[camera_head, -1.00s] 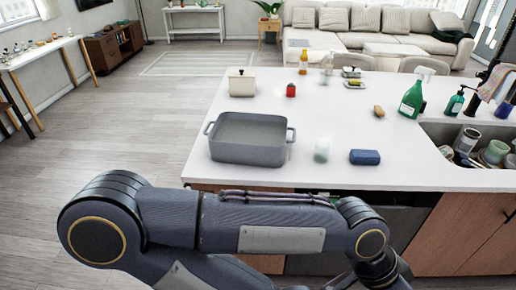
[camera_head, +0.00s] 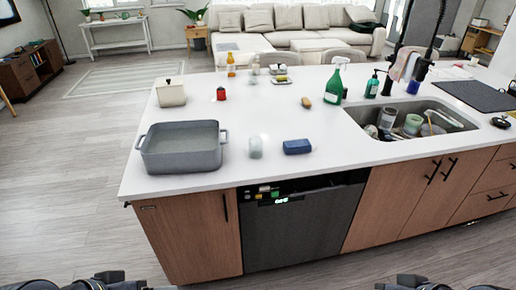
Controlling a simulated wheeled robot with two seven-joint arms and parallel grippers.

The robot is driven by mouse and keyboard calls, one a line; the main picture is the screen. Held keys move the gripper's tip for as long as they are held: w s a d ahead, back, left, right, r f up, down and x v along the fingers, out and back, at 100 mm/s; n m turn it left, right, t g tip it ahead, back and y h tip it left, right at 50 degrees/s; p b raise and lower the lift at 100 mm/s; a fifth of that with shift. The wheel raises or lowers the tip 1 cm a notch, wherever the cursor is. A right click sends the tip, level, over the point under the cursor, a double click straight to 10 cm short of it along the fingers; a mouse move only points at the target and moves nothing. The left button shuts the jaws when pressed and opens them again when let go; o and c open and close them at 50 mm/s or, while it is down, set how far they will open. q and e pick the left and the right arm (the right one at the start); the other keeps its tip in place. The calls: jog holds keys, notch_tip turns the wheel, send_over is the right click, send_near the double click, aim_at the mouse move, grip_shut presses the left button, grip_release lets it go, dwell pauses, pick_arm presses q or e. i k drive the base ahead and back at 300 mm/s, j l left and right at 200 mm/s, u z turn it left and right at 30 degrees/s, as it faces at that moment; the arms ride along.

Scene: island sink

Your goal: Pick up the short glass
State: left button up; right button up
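A short clear glass (camera_head: 255,147) stands upright on the white island counter (camera_head: 330,165), near its front edge. It is between the grey roasting pan and the blue sponge, and touches neither. My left gripper (camera_head: 105,282) is at the bottom left edge of the head view, only partly in frame. My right gripper (camera_head: 415,282) is at the bottom edge, right of the middle, also cut off. Both are low in front of the island and well apart from the glass. Their fingers do not show clearly enough to tell open from shut.
The grey pan (camera_head: 181,147) stands left of the glass and the blue sponge (camera_head: 297,146) right of it. Behind are a cream pot (camera_head: 171,93), a red jar (camera_head: 221,94) and a green spray bottle (camera_head: 335,83). The sink (camera_head: 400,120) is at right. A dishwasher (camera_head: 305,222) faces me.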

aim_at(256, 148)
jog(key=i+j, duration=0.3)
jog(key=i, duration=0.2)
jog(key=i+j+u, duration=0.1)
jog(key=i+j, duration=0.25)
jog(key=i, duration=0.15)
jog(key=i+j, duration=0.25)
jog(key=i, duration=0.25)
